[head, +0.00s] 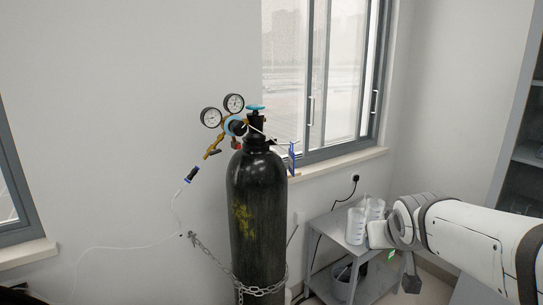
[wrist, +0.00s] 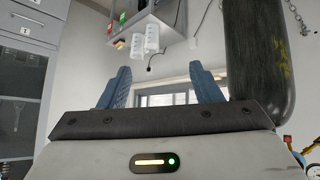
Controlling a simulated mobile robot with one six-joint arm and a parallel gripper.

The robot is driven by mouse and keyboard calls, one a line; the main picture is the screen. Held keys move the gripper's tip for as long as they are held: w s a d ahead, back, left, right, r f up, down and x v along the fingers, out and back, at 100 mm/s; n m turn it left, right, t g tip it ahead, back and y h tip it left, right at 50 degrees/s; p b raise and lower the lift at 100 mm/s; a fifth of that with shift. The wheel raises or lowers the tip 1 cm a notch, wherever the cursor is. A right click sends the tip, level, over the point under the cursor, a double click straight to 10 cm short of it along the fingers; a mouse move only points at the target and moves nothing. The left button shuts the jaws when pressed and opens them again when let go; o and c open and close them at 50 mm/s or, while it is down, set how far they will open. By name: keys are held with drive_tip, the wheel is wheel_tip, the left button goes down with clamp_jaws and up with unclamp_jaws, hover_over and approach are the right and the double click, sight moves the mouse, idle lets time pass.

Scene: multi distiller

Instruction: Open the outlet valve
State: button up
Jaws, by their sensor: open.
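A black gas cylinder (head: 256,190) stands upright in the middle of the head view. A regulator with two round gauges (head: 234,103) is fitted at its top. A blue handwheel (head: 255,108) sits on the cylinder top, and a brass outlet fitting (head: 213,151) points down and left from the regulator. I cannot tell which part is the outlet valve. My gripper (wrist: 159,68) is open and empty, with two blue-grey fingers apart in the wrist view. My arm is at the right of the head view, well apart from the regulator. The cylinder (wrist: 260,60) also shows in the wrist view, which looks upside down.
A chain (head: 262,290) runs around the cylinder, and a thin hose with a dark connector (head: 192,174) hangs left of it. A grey cart (head: 335,228) with white beakers (head: 357,224) stands between cylinder and arm. A window (head: 320,80) is behind. Wall space left is clear.

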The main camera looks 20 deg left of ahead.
drive_tip(key=w+a+r+n+t+y+b, duration=0.1)
drive_tip(key=w+a+r+n+t+y, duration=0.1)
drive_tip(key=w+a, duration=0.45)
drive_tip(key=w+a+r+n+t+y, duration=0.15)
drive_tip(key=w+a, duration=0.25)
drive_tip(key=a, duration=0.5)
drive_tip(key=n+g+y+b, duration=0.1)
drive_tip(key=n+y+b, duration=0.1)
drive_tip(key=n+y, duration=0.6)
approach(216, 152)
drive_tip(key=w+f+m+y, duration=0.1)
drive_tip(key=w+m+y, duration=0.1)
drive_tip(key=x, duration=0.2)
drive_tip(key=p+x, duration=0.1)
drive_tip(key=x, duration=0.1)
drive_tip(key=p+x, duration=0.1)
drive_tip(key=x, duration=0.1)
drive_tip(key=shift+s+a, duration=0.25)
drive_tip(key=shift+a, duration=0.15)
drive_tip(key=shift+p+x, duration=0.3)
drive_tip(key=shift+x, duration=0.5)
drive_tip(key=shift+f, duration=0.15)
drive_tip(key=shift+c, duration=0.5)
